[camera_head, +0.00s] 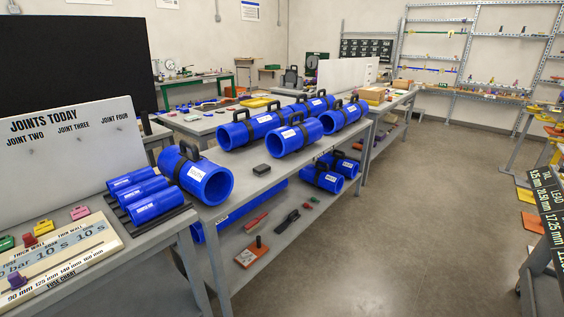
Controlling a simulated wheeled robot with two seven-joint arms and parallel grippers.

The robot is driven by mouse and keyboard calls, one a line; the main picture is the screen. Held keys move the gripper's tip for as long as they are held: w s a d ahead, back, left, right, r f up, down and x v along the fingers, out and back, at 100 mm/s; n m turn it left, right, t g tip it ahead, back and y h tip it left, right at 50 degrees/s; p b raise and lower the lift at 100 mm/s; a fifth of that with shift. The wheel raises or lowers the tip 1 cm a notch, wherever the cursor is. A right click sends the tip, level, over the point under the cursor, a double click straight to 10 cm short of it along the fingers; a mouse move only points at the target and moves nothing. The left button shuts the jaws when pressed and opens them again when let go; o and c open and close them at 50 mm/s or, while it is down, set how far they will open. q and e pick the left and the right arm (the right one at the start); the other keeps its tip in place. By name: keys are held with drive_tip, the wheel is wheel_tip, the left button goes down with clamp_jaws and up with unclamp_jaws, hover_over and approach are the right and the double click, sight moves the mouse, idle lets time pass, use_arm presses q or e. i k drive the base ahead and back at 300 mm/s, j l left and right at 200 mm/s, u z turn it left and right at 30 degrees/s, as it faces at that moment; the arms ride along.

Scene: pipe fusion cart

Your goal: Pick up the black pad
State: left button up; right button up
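A small flat black pad (261,169) lies on the grey top of the middle table (232,184). It sits between the single blue pipe piece (207,178) on its left and the blue pipe pieces (290,137) behind it and to its right. It looks clear of both, and nothing covers it. Neither of my grippers shows in this view.
Several blue pipe pieces with black handles stand along the table's back. A nearer table (150,233) on the left holds three small pipes (150,207) and a printed chart (65,257). A lower shelf (262,236) holds tools. Open floor (400,220) lies right.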

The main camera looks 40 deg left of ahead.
sight(263, 169)
drive_tip(key=i+u, duration=0.45)
drive_tip(key=i+l+u, duration=0.25)
drive_tip(key=i+u, duration=0.25)
drive_tip(key=i+l+u, duration=0.45)
drive_tip(key=k+j, duration=0.05)
